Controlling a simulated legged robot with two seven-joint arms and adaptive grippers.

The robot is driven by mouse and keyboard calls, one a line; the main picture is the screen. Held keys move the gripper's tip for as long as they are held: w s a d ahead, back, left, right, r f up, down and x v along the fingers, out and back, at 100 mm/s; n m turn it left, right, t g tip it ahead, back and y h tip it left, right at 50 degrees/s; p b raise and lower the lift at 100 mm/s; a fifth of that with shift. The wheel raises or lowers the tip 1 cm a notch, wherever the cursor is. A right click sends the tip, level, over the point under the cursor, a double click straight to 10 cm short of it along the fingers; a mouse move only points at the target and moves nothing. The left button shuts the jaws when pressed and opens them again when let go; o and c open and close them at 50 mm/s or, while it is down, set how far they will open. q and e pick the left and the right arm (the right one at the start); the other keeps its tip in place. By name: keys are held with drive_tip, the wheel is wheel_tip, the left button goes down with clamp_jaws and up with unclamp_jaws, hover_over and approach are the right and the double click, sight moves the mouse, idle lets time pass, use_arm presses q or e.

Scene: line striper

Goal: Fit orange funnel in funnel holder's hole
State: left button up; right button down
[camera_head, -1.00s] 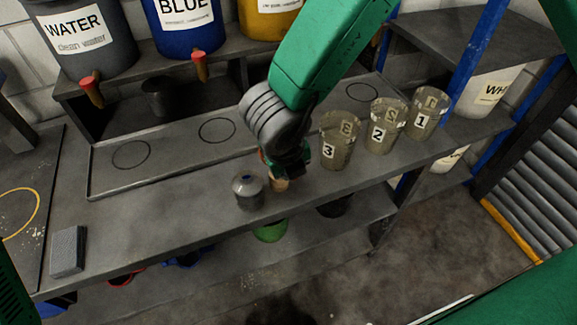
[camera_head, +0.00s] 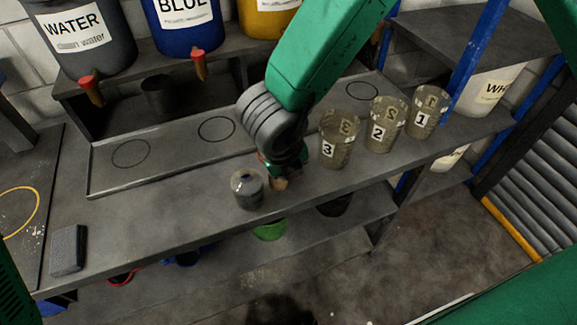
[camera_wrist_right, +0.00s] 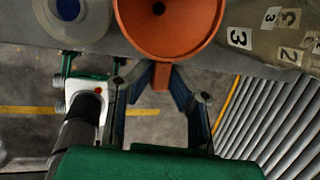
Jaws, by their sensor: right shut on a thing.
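My right gripper (camera_wrist_right: 161,80) is shut on the tab of the orange funnel (camera_wrist_right: 190,42). In the right wrist view the funnel's wide round mouth faces the camera, with a dark hole at its centre. In the head view my right gripper (camera_head: 282,172) hangs over the front of the grey bench, and only a small orange part of the funnel (camera_head: 279,184) shows below it. The rest is hidden by the gripper. I cannot pick out the funnel holder or its hole for sure. My left gripper is not in view.
A clear jar with a blue centre (camera_head: 246,189) stands just left of the funnel. Clear cups marked 3 (camera_head: 338,152), 2 (camera_head: 384,137) and 1 (camera_head: 426,120) stand to the right. A grey block (camera_head: 68,250) lies at left. The bench between block and jar is clear.

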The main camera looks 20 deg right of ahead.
drive_tip(key=shift+f+b, duration=0.55)
drive_tip(key=shift+f, duration=0.3)
idle(0.5)
drive_tip(key=shift+a, duration=0.1)
idle(0.4)
idle(0.3)
drive_tip(key=shift+f+b, duration=0.6)
drive_tip(key=shift+f, duration=0.35)
drive_tip(key=shift+r, duration=0.1)
drive_tip(key=c, duration=1.4)
unclamp_jaws()
drive_tip(key=shift+c, duration=0.2)
